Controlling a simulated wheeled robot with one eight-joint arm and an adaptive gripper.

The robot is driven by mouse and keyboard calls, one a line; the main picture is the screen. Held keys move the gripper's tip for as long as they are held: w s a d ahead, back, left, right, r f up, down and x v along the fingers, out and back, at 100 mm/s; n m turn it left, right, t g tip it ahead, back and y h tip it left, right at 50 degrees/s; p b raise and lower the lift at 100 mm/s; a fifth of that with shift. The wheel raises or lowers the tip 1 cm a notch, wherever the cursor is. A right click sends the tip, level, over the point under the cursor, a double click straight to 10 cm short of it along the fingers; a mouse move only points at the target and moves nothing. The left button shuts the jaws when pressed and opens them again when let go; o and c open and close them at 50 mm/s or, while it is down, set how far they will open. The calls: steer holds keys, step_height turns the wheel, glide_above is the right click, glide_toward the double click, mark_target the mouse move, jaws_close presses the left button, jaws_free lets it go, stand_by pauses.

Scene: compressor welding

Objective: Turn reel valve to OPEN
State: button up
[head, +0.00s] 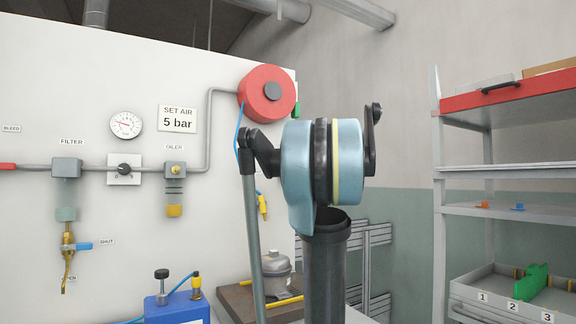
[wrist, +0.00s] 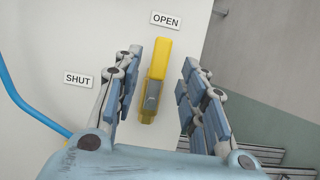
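In the wrist view a yellow valve handle (wrist: 158,62) with a grey part (wrist: 152,96) at its lower half sits on the white panel. It stands nearly upright in the picture, its upper end just under the OPEN label (wrist: 166,20). The SHUT label (wrist: 78,79) is to its left. My gripper (wrist: 157,75) is open, with one finger on each side of the handle and a visible gap on both sides. Depth between fingers and handle is hard to judge. In the head view the red reel (head: 267,94) is at the panel's upper right; my arm hides the gripper.
A blue hose (wrist: 28,108) runs along the left in the wrist view. The panel also carries a filter (head: 66,168), an oiler (head: 174,170) and a gauge (head: 126,124). A shelf rack (head: 520,210) stands at the right. A blue box (head: 176,308) is low in front.

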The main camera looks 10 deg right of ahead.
steer(key=v, duration=0.6)
stand_by(0.6)
